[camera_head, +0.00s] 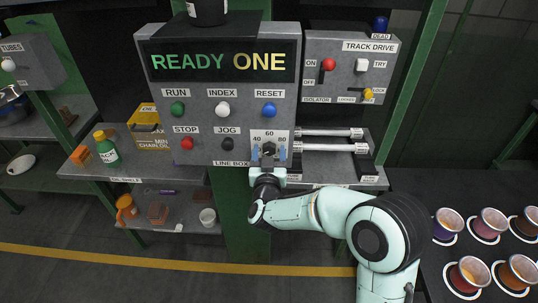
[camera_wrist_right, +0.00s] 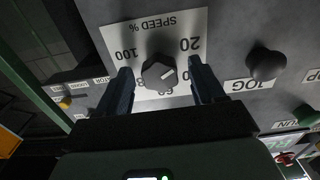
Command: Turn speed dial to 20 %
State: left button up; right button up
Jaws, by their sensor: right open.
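The speed dial (camera_wrist_right: 158,72), a dark knob on a white "SPEED %" plate (camera_wrist_right: 180,22), appears upside down in the right wrist view. Its short white mark points right and slightly up in that view, on the side of the 20; the exact reading is hard to tell. My right gripper (camera_wrist_right: 163,88) is open, with one finger on each side of the dial; contact is not clear. In the head view the dial (camera_head: 269,149) is at the lower right of the line box (camera_head: 215,158), with my right gripper (camera_head: 269,163) just below and in front. My left gripper is out of view.
The black JOG button (camera_wrist_right: 266,64) is close to one finger. RESET (camera_head: 269,110), INDEX (camera_head: 222,109) and STOP (camera_head: 187,143) buttons share the panel. Horizontal rods (camera_head: 330,147) stick out right of the dial. A track drive box (camera_head: 347,75) hangs to the right.

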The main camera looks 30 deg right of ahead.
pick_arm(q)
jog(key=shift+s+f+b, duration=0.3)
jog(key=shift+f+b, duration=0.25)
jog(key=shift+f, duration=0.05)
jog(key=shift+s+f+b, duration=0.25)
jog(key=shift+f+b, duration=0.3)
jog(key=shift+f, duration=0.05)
pick_arm(e)
jog(key=v, duration=1.3)
jog(key=shift+s, duration=0.2)
